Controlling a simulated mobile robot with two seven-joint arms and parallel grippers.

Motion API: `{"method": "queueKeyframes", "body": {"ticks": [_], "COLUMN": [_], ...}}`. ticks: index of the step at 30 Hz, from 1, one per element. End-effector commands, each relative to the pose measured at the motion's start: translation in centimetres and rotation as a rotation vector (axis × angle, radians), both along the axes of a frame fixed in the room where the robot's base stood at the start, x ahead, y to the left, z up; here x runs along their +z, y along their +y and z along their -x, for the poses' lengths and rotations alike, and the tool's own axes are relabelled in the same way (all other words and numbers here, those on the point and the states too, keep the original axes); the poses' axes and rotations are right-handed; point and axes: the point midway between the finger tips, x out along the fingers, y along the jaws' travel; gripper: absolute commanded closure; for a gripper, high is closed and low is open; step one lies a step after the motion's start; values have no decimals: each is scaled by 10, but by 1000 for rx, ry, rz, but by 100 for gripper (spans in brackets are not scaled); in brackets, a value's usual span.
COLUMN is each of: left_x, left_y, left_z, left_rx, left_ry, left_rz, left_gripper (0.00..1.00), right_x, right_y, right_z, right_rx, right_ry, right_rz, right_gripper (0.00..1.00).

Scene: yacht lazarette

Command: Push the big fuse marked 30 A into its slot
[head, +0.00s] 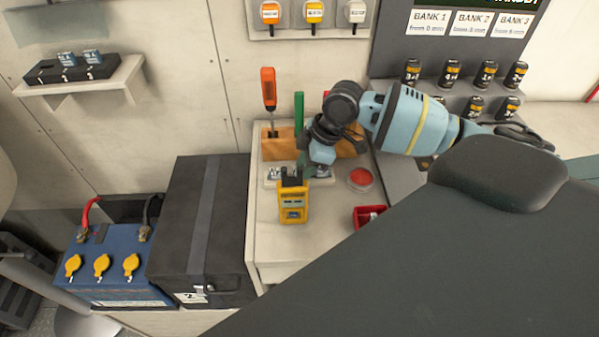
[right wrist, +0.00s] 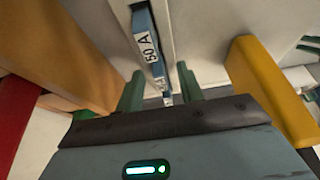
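My right gripper (head: 318,172) reaches down beside a small pale rack (head: 272,176) on the white counter. In the right wrist view its two green fingers (right wrist: 160,92) stand apart. A narrow blue fuse marked 50 A (right wrist: 149,48) shows beyond them. Another small pale label (right wrist: 167,97) shows between the fingertips, too small to read. I cannot make out a 30 A marking. A black fuse holder (head: 45,75) sits on the left wall shelf, with two blue fuses (head: 66,58) (head: 92,56) standing in it. My left gripper is not in view.
A yellow meter (head: 293,203) stands in front of the rack. An orange-handled screwdriver (head: 269,88) stands in a wooden block (head: 275,143) behind. A black box (head: 200,225) and blue battery (head: 115,265) stand left.

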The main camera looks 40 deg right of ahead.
Motion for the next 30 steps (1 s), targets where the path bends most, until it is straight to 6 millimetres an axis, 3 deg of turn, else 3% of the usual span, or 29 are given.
{"method": "queueKeyframes", "body": {"ticks": [2, 11, 22, 30], "left_x": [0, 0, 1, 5], "left_y": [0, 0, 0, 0], "left_z": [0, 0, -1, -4], "left_rx": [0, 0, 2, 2], "left_ry": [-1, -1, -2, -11], "left_rz": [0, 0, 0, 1], "left_gripper": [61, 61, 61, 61], "right_x": [0, 0, 6, 51], "right_y": [0, 0, 0, 0], "right_z": [0, 0, 0, -1], "right_rx": [0, 0, 0, 1], "right_ry": [0, 0, -1, -6], "right_rz": [0, 0, 0, 0], "right_gripper": [63, 100, 100, 100]}}
